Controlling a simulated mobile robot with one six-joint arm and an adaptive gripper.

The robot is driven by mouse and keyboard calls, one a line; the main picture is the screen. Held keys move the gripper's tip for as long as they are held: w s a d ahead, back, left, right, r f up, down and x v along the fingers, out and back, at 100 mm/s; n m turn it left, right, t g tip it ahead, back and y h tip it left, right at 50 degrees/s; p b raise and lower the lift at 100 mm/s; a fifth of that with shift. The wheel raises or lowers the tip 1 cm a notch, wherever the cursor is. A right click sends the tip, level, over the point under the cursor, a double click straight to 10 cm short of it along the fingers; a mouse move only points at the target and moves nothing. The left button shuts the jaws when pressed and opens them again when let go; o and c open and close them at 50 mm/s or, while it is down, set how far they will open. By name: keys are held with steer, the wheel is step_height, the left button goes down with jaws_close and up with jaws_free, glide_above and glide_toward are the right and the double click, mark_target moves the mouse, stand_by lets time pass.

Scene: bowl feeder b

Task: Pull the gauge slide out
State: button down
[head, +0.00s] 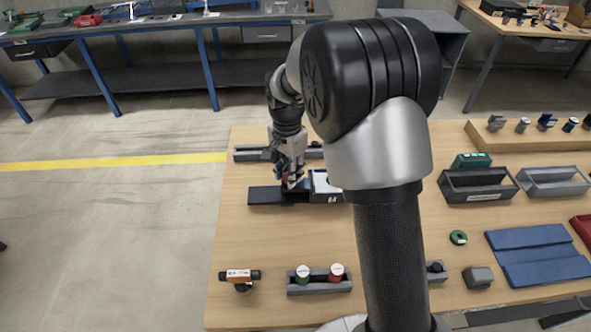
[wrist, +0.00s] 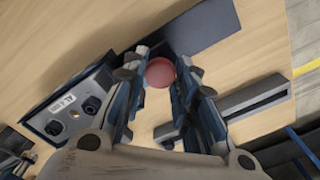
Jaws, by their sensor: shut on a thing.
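My gripper (head: 291,183) reaches down over the left part of the table, and its jaws are shut on a round red knob. In the wrist view the knob (wrist: 160,72) sits between the two fingers. A dark flat plate (wrist: 200,28) lies beyond the knob, and it also shows in the head view (head: 263,196), sticking out to the left of the fingers. A grey block with a label and dark round fittings (wrist: 78,103) stands beside the gripper. How the knob joins the plate is hidden by the fingers.
A grey rail (head: 250,153) lies behind the gripper. In front are an orange-labelled tool (head: 239,275) and a holder with green and red caps (head: 319,285). The wooden table is clear in front of the plate.

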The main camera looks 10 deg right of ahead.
steer(key=w+a+p, duration=0.3)
steer(key=a+p, duration=0.2)
steer(key=a, duration=1.2)
steer(key=shift+w+a, duration=0.15)
steer(key=shift+w, duration=0.05)
steer(key=shift+r, duration=0.1)
steer(key=c, duration=1.3)
jaws_free()
steer(key=shift+a, duration=0.2)
steer(key=shift+o, duration=0.3)
steer(key=shift+d, duration=0.15)
step_height(320, 180, up, 12)
steer(key=shift+s, duration=0.1)
